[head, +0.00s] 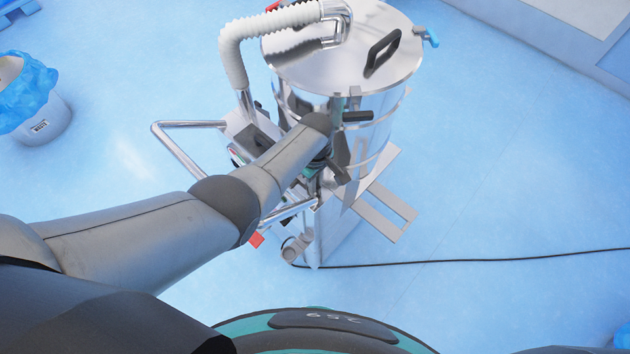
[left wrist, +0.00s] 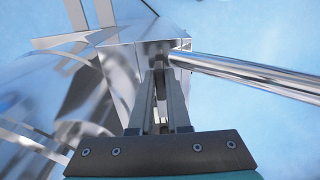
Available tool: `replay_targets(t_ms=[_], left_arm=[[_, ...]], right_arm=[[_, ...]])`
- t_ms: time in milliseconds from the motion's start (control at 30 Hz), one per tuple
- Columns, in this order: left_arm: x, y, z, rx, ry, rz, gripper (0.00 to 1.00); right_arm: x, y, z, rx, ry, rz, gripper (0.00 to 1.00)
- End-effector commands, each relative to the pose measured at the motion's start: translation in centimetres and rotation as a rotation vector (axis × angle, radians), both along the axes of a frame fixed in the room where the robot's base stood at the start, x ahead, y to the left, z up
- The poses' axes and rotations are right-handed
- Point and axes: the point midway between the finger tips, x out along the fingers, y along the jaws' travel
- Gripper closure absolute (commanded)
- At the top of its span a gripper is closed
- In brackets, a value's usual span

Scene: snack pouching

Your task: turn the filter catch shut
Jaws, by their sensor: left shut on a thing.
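A shiny steel vacuum machine (head: 365,105) with a round lid stands on the floor in the head view. My left gripper (head: 345,172) reaches to its near side, below the lid, with the forearm covering part of the body. In the left wrist view my left gripper (left wrist: 158,72) has its two fingers close together, pointing at a metal bracket (left wrist: 150,47) on the machine. The fingers are shut on a small part there, seemingly the filter catch, which they mostly hide. I cannot tell its angle. My right gripper is out of view.
A chrome push bar (head: 180,125) juts left from the machine, and it passes close by the fingers in the left wrist view (left wrist: 250,73). A white ribbed hose (head: 235,60) bends over the lid. A waste bin (head: 45,115) stands left. A black cable (head: 470,260) crosses open floor.

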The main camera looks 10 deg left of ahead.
Motion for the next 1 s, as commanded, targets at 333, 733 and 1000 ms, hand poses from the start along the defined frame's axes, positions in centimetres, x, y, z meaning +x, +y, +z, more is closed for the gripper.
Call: replay_targets(t_ms=[333,733,1000], left_arm=[[0.16,0.11,0.08,0.001,-0.003,0.002,0.64],[-0.02,0.01,-0.01,0.001,0.001,0.000,0.55],[-0.11,0.14,-0.10,0.000,0.002,-0.037,0.55]], right_arm=[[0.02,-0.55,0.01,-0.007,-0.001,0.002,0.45],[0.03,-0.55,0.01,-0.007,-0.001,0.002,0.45],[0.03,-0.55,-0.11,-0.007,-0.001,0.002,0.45]])
